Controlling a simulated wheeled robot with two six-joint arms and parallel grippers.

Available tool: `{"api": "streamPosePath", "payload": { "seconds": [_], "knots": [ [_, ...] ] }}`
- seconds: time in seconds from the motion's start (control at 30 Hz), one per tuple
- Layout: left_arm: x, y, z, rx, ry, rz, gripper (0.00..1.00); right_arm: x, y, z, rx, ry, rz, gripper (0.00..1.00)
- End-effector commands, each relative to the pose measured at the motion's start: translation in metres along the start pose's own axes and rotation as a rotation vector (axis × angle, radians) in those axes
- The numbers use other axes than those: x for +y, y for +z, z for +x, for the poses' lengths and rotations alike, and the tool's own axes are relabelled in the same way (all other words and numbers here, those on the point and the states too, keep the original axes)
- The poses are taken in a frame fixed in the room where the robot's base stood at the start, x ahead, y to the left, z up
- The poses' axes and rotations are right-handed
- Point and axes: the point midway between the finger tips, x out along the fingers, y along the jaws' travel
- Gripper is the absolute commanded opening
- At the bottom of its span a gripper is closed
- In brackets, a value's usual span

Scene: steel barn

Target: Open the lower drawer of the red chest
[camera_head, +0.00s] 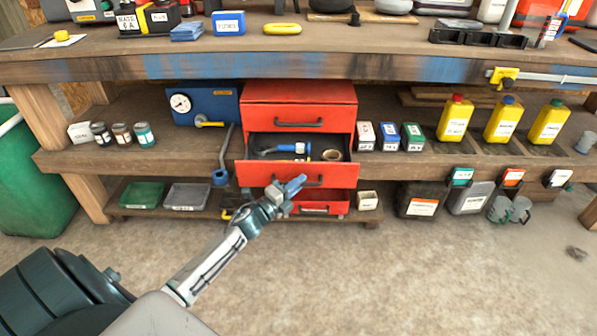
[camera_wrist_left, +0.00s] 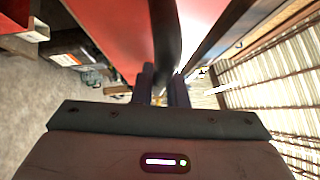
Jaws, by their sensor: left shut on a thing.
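The red chest (camera_head: 299,94) stands on the middle shelf under the bench. Its upper drawer is shut, with a dark handle (camera_head: 299,123). Its lower drawer (camera_head: 255,175) stands partly open, showing a blue-handled tool (camera_head: 288,148) and a ring-shaped item (camera_head: 332,155) inside. My left gripper (camera_head: 288,188) is at the front of the lower drawer, shut on its dark handle (camera_wrist_left: 165,45), which runs between the fingers in the left wrist view. The gripper covers part of the handle in the head view. My right gripper is not in view.
Small boxes (camera_head: 389,136) stand right of the chest, and a blue gauge case (camera_head: 205,105) stands left. Below are trays (camera_head: 186,196), a red bin (camera_head: 323,204) and dark canisters (camera_head: 421,200). The floor (camera_head: 400,270) in front is mostly clear.

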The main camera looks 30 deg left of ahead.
Motion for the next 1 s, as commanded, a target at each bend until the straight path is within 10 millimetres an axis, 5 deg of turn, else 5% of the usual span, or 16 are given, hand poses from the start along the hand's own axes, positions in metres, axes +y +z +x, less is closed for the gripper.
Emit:
{"api": "streamPosePath", "payload": {
  "seconds": [0.3, 0.83, 0.9, 1.0],
  "knots": [
    [-0.008, -0.031, -0.031, 0.0, 0.002, -0.002, 0.0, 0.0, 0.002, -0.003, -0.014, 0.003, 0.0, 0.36],
    [-0.009, -0.037, -0.037, -0.001, 0.001, -0.001, 0.0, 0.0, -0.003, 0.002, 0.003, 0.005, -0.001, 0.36],
    [-0.009, -0.037, -0.037, -0.001, 0.001, -0.001, 0.24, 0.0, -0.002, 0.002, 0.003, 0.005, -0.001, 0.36],
    [-0.009, -0.037, -0.037, -0.001, 0.001, -0.001, 0.34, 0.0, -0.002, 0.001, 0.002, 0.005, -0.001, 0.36]
  ]
}}
